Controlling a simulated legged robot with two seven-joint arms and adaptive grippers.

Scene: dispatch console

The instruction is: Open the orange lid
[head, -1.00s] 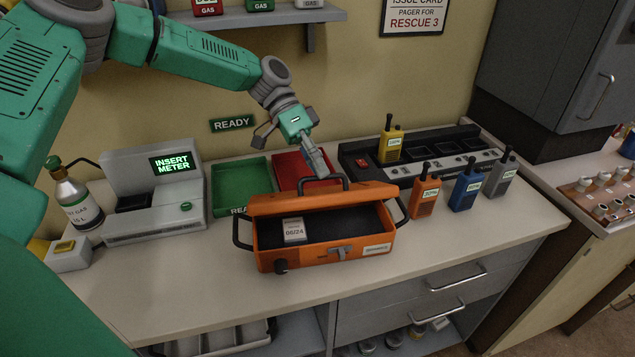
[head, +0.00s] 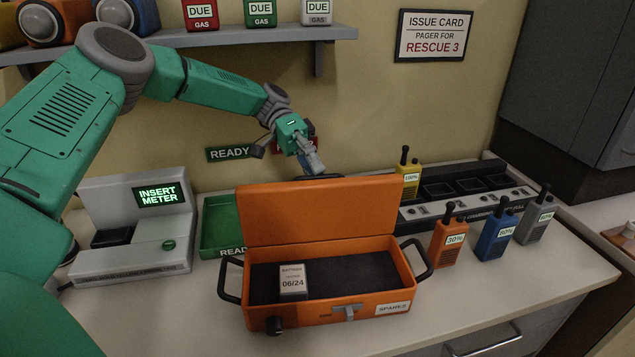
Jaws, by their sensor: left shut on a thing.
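The orange lid (head: 320,212) stands raised, close to upright, at the back of the orange box (head: 345,313). The box's inside shows, with a dark lining and a small card marked 06/24 (head: 293,281). My left gripper (head: 313,163) is above and behind the lid's top edge, pointing down at the dark lid handle (head: 319,177). It is shut on the lid's handle, though the lid partly hides the contact. My right gripper is not in view.
A grey meter station (head: 135,222) and a green tray (head: 218,222) stand left of the box. Orange (head: 448,243), blue (head: 495,235) and grey (head: 534,227) radios stand to the right, before a charger (head: 480,205). A shelf (head: 250,38) hangs above.

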